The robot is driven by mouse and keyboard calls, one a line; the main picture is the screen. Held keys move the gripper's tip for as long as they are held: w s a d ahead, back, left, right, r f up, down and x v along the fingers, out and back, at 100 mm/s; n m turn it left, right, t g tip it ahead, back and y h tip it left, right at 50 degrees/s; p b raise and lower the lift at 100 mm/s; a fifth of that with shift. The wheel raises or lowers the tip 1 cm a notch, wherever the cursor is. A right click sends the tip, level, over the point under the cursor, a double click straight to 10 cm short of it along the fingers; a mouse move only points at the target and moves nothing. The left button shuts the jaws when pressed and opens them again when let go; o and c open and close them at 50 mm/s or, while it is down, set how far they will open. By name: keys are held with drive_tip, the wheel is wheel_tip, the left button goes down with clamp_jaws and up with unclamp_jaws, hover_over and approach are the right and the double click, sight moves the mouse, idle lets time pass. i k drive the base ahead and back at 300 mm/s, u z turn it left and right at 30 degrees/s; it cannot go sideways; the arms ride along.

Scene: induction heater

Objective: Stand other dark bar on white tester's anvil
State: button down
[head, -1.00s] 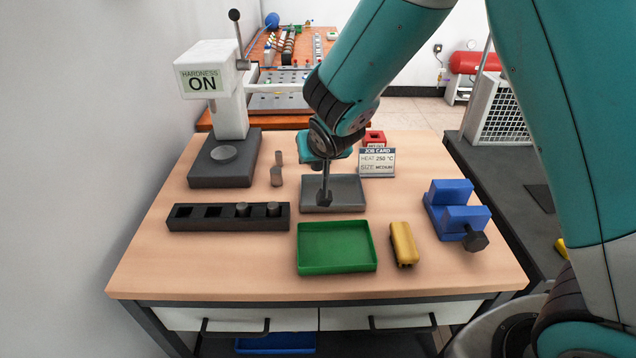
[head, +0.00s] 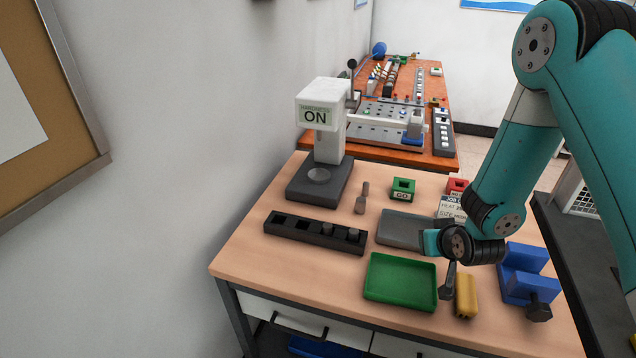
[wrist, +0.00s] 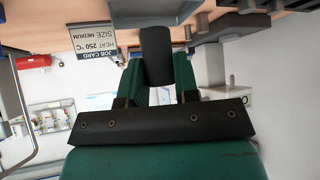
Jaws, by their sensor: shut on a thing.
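The white hardness tester (head: 330,140) shows "ON" and stands at the back left of the bench. Its round anvil (head: 319,175) looks bare on the dark base. My gripper (head: 449,280) is over the right part of the bench, between the green tray and the yellow block, well to the right of the tester. In the wrist view, the gripper (wrist: 157,75) is shut on a dark bar (wrist: 157,52), which sticks out past the green fingers. In the head view, the bar is small and hard to separate from the fingers.
A black rack (head: 290,232) holds two short bars in its right slots. A grey tray (head: 400,228), green tray (head: 400,282), yellow block (head: 466,296), blue vise (head: 527,278) and green GO box (head: 403,189) stand around. A small upright pin (head: 361,200) is near the tester.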

sight(319, 174)
drive_tip(key=u, duration=0.5)
drive_tip(key=k, duration=1.15)
drive_tip(key=u, duration=0.75)
drive_tip(key=i, duration=1.85)
drive_tip(key=z, duration=1.05)
drive_tip(key=i, duration=0.65)
drive_tip(key=z, duration=0.55)
